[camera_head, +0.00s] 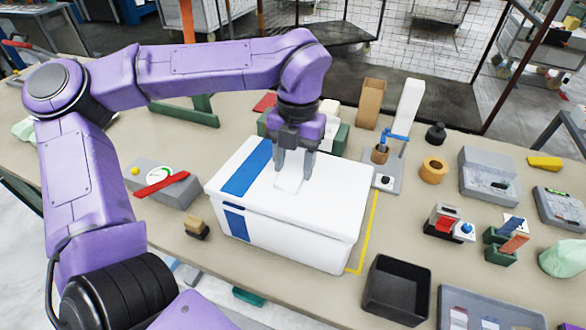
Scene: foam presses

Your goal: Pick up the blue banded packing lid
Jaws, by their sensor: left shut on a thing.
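The packing lid (327,192) is white with a blue band (245,172) near its left end. It sits on a white box (287,245) that has a blue stripe and stands on the table. My left gripper (293,174) points down over the middle of the lid. Its fingers are shut on the small raised white handle (288,184) on the lid's top. The lid looks level, and I see no clear gap between it and the box. My right gripper is not in view.
A grey device with a red lever (162,185) stands left of the box. A black open bin (397,290) is at the front right. A white upright press (407,105), an orange ring (433,169) and several grey devices fill the right side. Yellow tape (370,235) marks the table beside the box.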

